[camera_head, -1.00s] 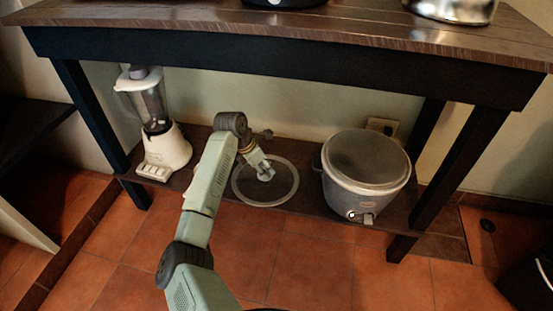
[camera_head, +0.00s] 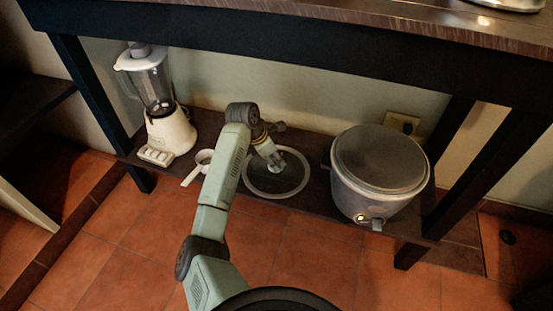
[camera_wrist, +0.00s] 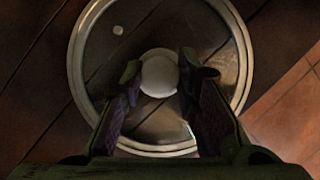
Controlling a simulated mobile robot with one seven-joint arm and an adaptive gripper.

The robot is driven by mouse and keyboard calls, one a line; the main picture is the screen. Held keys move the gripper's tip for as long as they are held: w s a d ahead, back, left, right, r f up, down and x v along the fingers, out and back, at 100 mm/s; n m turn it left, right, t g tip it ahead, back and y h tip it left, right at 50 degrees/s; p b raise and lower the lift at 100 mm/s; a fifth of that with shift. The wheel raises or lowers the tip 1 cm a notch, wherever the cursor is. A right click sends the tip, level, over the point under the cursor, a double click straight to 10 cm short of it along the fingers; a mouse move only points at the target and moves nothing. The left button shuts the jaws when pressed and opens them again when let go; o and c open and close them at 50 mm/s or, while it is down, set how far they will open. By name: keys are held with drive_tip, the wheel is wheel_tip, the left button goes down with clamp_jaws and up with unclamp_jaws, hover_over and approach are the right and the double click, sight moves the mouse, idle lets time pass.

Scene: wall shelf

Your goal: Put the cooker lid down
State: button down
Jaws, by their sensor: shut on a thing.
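The cooker lid (camera_head: 291,179) is a round clear glass disc with a pale metallic rim. In the head view it lies low over the lower shelf, left of the cooker; whether it touches the shelf is hard to tell. In the wrist view the lid (camera_wrist: 100,48) looks flat, with a pale round knob (camera_wrist: 160,73) at its centre. My gripper (camera_head: 275,163) is shut on that knob from above; in the wrist view both fingers (camera_wrist: 159,92) flank it. The cooker (camera_head: 372,203), a grey pot with a dark grey top and a front knob, stands on the shelf.
The lower shelf (camera_head: 325,205) is narrow, with its front edge close to the lid. Table legs (camera_head: 445,150) and the upper tabletop (camera_head: 330,15) frame the space.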

drive_tip(key=c, duration=1.2)
unclamp_jaws()
drive_tip(key=shift+c, duration=0.2)
drive_tip(key=p+v, duration=0.1)
drive_tip(key=v, duration=1.1)
drive_tip(key=shift+p, duration=0.35)
